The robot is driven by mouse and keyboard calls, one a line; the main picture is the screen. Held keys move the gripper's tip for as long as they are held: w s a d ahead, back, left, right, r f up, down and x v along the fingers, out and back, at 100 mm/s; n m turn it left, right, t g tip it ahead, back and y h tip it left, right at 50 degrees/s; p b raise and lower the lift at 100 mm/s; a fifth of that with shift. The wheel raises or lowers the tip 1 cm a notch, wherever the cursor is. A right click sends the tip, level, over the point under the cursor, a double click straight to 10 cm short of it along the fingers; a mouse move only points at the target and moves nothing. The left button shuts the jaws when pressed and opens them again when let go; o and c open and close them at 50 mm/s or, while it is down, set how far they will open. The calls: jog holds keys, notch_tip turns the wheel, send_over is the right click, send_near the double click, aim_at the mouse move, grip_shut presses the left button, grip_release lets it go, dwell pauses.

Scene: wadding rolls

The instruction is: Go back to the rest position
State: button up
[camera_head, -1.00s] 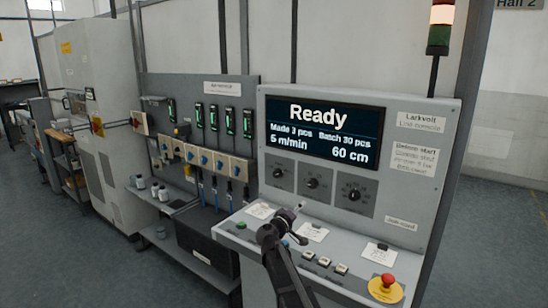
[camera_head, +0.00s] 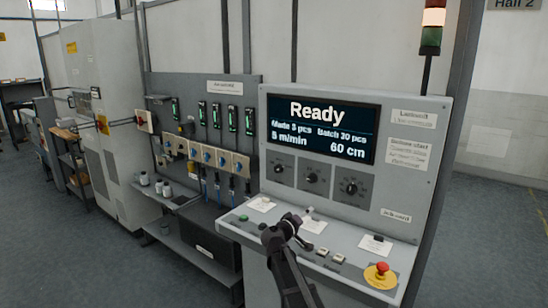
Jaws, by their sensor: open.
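My arm rises from the bottom edge in front of the console. My gripper (camera_head: 304,214) is small and dark at its end, over the sloped control panel (camera_head: 258,229). Its fingers are hard to make out, and I see nothing held in it. The console display (camera_head: 323,127) reads "Ready", with 5 m/min and 60 cm. Three dark knobs (camera_head: 313,179) sit below the display. The arm hides part of the panel.
A red emergency stop (camera_head: 382,269) on a yellow base sits at the panel's right end. White spools (camera_head: 159,187) stand on a shelf at left, near a tall grey cabinet (camera_head: 108,110). Open floor (camera_head: 490,235) lies to the right.

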jog(key=s+d+f+m+g+y, duration=0.1)
jog(key=s+d+f+g, duration=0.25)
jog(key=s, duration=0.25)
jog(key=s+d+f+m+g+y+p, duration=0.1)
jog(key=s+d+f+m+g, duration=0.1)
jog(key=s+d+f, duration=0.3)
jog(key=s+d+f+m+g+y, duration=0.1)
jog(key=s+f+g, duration=0.15)
jog(key=s, duration=0.35)
jog(key=s+a+f+g+y, duration=0.1)
jog(key=s+y, duration=0.1)
jog(key=s, duration=0.3)
jog(key=s+a+f+g+y+p, duration=0.1)
jog(key=s+g+y, duration=0.1)
jog(key=s, duration=0.3)
jog(key=s+a+f+g+y, duration=0.1)
jog(key=s+a+g+y, duration=0.1)
jog(key=s, duration=0.4)
jog(key=shift+f+y, duration=0.35)
jog(key=shift+y, duration=0.55)
jog(key=shift+s, duration=0.1)
